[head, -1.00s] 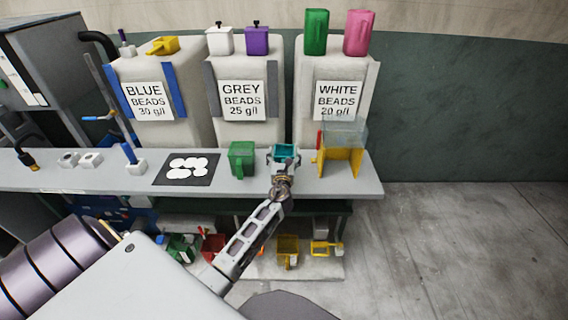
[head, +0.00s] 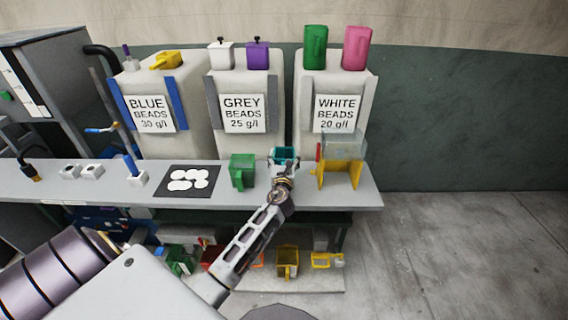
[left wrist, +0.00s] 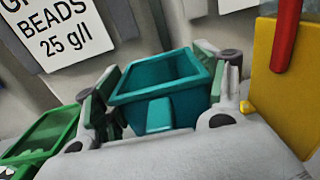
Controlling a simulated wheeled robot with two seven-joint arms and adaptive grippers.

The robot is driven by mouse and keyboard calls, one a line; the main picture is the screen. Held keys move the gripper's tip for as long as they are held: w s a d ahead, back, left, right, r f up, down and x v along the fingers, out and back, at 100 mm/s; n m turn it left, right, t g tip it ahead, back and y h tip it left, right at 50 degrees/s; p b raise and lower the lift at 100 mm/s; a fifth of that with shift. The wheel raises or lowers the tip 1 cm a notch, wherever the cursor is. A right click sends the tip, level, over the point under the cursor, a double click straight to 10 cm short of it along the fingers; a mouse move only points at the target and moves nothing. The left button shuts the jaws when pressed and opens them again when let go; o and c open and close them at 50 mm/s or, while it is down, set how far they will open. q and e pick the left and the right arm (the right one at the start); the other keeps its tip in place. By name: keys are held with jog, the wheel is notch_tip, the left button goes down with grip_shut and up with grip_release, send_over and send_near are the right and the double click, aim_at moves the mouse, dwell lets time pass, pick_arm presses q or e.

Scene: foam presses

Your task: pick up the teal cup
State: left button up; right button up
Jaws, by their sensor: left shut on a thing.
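The teal cup (head: 284,154) is above the right part of the grey bench, between the green cup and the yellow stand. In the left wrist view the teal cup (left wrist: 160,95) sits between the two fingers, open top up and a little tilted. My left gripper (head: 284,162) is shut on it, with one finger at each side. It also fills the lower part of the left wrist view (left wrist: 165,100). The gripper hides the cup's lower part, so I cannot tell whether it touches the bench. My right gripper is not in view.
A green cup (head: 242,170) stands close on the left. A yellow stand with a clear bin (head: 340,172) is close on the right. Bead containers (head: 240,125) stand behind. A black mat (head: 187,181) with white discs lies further left on the bench (head: 100,197).

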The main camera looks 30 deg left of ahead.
pick_arm(q)
jog(key=shift+r+p, duration=0.5)
jog(key=shift+r, duration=2.1)
